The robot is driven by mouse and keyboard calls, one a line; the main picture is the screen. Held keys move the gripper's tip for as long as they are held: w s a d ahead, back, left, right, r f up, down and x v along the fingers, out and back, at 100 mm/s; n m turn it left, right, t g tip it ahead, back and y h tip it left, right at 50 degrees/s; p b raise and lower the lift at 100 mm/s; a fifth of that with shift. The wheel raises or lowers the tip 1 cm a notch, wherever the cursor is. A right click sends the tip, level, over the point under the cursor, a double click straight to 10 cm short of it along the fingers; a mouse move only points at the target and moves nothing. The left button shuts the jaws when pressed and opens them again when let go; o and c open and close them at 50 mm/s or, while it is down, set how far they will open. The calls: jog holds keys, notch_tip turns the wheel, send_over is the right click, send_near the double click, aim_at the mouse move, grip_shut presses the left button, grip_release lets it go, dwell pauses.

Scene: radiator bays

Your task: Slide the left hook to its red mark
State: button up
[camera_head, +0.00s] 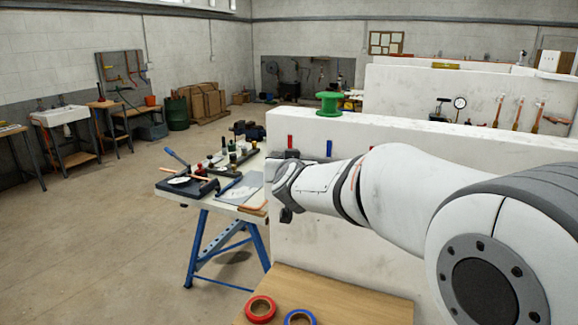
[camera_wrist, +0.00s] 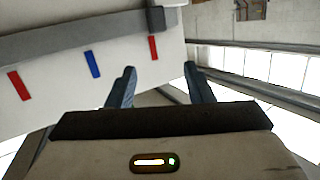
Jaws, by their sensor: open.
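A red mark (camera_head: 290,141) and a blue mark (camera_head: 329,148) show on the white wall in the head view, just above my arm. The wrist view appears turned over. It shows a red mark (camera_wrist: 153,47) near the wall's end, a blue mark (camera_wrist: 92,64) and another red mark (camera_wrist: 19,85), beside a grey rail (camera_wrist: 80,44). A dark block (camera_wrist: 161,18) sits at the rail's end by the first red mark; I cannot tell if it is the left hook or an end stop. My gripper (camera_wrist: 160,68) is open, its fingers apart with nothing between them.
A workbench (camera_head: 235,205) with tools and bottles stands left of my arm. A wooden top (camera_head: 345,300) in front carries a red tape ring (camera_head: 260,309) and a blue one (camera_head: 300,317). A green spool (camera_head: 328,103) stands on the wall. The floor at left is clear.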

jog(key=w+a+f+m+t+h+b, duration=0.1)
jog(key=w+a+f+m+h, duration=0.4)
jog(key=h, duration=0.3)
jog(key=x, duration=0.2)
jog(key=p+x, duration=0.1)
jog(key=x, duration=0.2)
jog(key=r+x, duration=0.1)
jog(key=x, duration=0.1)
jog(key=shift+w+a, duration=0.15)
jog(key=shift+w, duration=0.2)
jog(key=shift+c, duration=0.2)
grip_shut()
